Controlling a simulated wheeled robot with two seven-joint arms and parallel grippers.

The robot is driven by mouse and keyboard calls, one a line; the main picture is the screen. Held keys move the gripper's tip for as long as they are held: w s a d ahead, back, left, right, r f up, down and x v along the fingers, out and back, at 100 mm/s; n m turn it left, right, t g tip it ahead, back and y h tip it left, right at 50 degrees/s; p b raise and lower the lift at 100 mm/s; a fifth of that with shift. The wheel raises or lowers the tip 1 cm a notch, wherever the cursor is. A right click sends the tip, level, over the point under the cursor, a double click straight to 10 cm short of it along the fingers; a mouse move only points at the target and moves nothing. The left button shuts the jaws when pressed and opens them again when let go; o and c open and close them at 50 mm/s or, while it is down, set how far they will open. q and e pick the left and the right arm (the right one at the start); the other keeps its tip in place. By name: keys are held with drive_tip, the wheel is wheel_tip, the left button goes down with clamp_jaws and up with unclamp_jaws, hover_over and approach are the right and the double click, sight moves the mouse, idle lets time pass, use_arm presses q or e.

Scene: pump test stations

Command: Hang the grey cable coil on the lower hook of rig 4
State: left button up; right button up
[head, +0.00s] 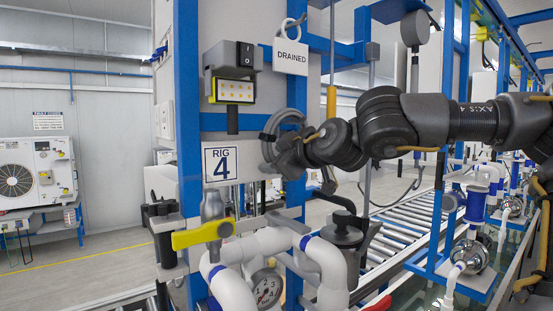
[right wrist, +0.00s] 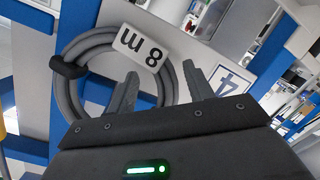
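The grey cable coil (head: 266,132) hangs against the front of rig 4, just right of the "RIG 4" sign (head: 220,164). My right gripper covers part of it in the head view. In the right wrist view the coil (right wrist: 72,92) is a ring with a black tie and a white "8 m" tag. My right gripper (right wrist: 160,82) is open there. One finger shows over the inside of the ring and the other outside it, with the coil's side between them. I cannot tell whether they touch it. The lower hook is not clearly visible. My left gripper is not in view.
A "DRAINED" tag (head: 290,57) hangs on a ring above the coil. Below are white pipes, a yellow valve handle (head: 203,234) and a gauge (head: 266,288). A roller conveyor (head: 395,238) runs behind.

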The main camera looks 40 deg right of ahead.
drive_tip(key=shift+f, duration=0.15)
drive_tip(key=b+v, duration=0.5)
drive_tip(key=v, duration=0.6)
drive_tip(key=shift+w, duration=0.1)
